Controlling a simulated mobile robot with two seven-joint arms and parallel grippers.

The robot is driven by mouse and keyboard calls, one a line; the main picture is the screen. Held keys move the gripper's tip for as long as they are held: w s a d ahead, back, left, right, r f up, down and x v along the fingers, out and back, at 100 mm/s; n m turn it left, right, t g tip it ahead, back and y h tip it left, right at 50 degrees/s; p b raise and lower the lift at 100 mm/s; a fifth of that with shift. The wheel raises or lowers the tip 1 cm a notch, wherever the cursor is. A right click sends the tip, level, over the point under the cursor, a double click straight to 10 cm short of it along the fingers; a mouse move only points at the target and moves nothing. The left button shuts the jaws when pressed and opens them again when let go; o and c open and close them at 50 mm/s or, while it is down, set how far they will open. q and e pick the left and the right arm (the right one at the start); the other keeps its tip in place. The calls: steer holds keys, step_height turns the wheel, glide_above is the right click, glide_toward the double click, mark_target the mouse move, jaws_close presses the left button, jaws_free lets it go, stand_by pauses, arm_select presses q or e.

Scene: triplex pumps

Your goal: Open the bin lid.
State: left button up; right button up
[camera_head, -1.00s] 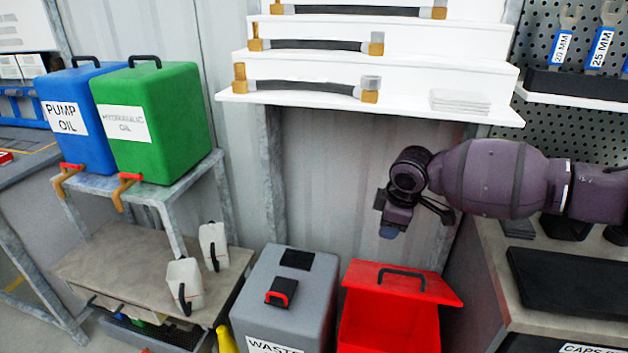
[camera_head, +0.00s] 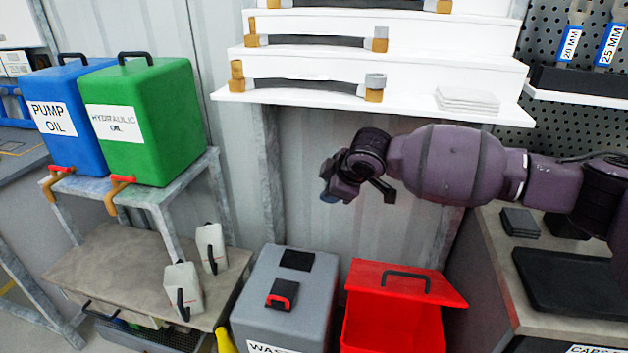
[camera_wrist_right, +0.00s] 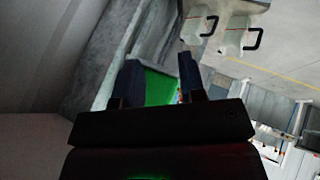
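A grey bin (camera_head: 313,300) with a partly cut-off label reading "WA..." stands at the bottom centre of the head view. Its lid looks shut and carries a small black and red handle (camera_head: 281,294). Next to it is a red bin (camera_head: 385,330). Its red lid (camera_head: 440,286), with a black handle (camera_head: 392,278), is tilted up at the back and the inside shows. My right gripper (camera_head: 330,190) is in the air above and behind the two bins, touching neither. In the wrist view its fingers (camera_wrist_right: 160,75) are apart with nothing held. My left gripper is not in view.
A white stepped shelf (camera_head: 370,105) with hoses hangs above my right arm. A bench with black trays (camera_head: 570,280) stands right of the red bin. Blue and green oil tanks (camera_head: 150,125) and white jugs (camera_head: 183,289) are on the left.

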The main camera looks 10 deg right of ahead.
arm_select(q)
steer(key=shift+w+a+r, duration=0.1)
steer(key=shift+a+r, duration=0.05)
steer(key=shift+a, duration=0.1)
arm_select(e)
steer(key=shift+w+a+r+y, duration=0.15)
steer(key=shift+a+r+y, duration=0.05)
steer(key=shift+a, duration=0.35)
steer(key=shift+w+a+r+y, duration=0.15)
steer(key=shift+a+y, duration=0.05)
steer(key=shift+a, duration=0.35)
